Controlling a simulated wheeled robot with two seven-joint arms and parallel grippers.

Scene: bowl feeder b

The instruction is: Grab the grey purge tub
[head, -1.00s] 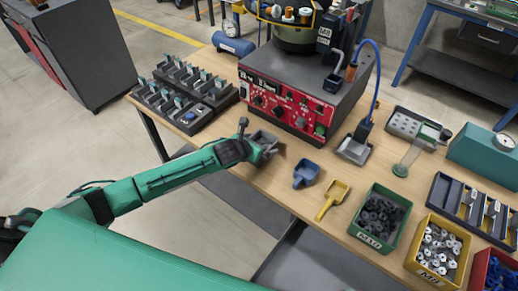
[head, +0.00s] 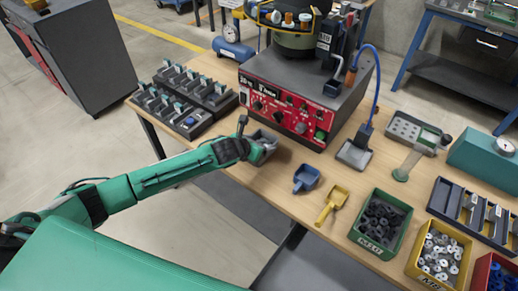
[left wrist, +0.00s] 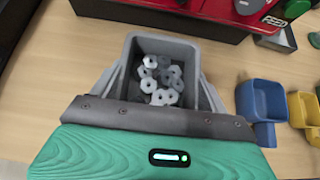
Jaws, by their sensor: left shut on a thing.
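The grey purge tub (head: 266,137) is at the table's near edge, in front of the red-fronted feeder unit. In the left wrist view the tub (left wrist: 131,52) is open-topped and holds several grey hex nuts (left wrist: 160,80). My left gripper (head: 258,148) is shut on the tub, with grey fingers along its left and right sides in the left wrist view (left wrist: 158,95). The tub looks upright. I cannot tell whether its base touches the table. My right gripper is not in view.
A blue scoop (head: 306,178) and a yellow scoop (head: 332,203) lie to the right of the tub. The feeder's red control panel (head: 280,108) stands just behind it. A dark rack (head: 185,100) is to the left. Parts bins, including a green one (head: 367,246), stand farther right.

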